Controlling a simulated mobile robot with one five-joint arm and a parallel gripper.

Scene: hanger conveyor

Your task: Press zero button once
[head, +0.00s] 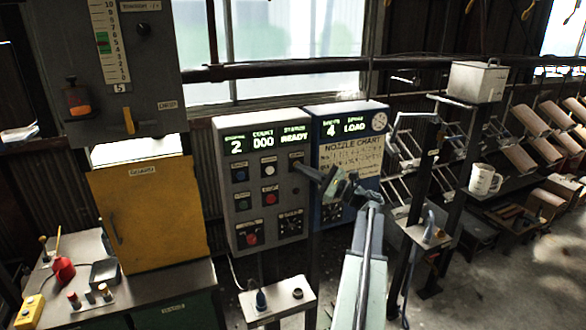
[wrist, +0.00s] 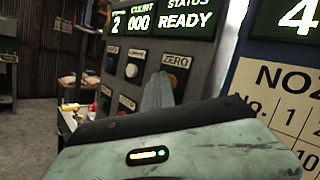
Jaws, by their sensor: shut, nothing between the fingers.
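The grey control panel (head: 262,190) hangs ahead, its screen showing 2, count 000 and status READY. The ZERO label (wrist: 176,61) is at the upper right of its button rows in the wrist view; the label also shows small in the head view (head: 296,156). The zero button below it is mostly hidden behind my gripper. My gripper (head: 312,172) is shut and empty, pointing at that upper right part of the panel. In the wrist view its grey fingers (wrist: 158,92) stand just below and left of the label. I cannot tell whether they touch the button.
A white button (head: 268,170), a blue one (head: 240,175) and a red one (head: 252,239) sit on the same panel. A blue panel with a nozzle chart (head: 352,150) adjoins on the right. A yellow guard (head: 150,215) and bench stand left. A small stand (head: 278,303) is below.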

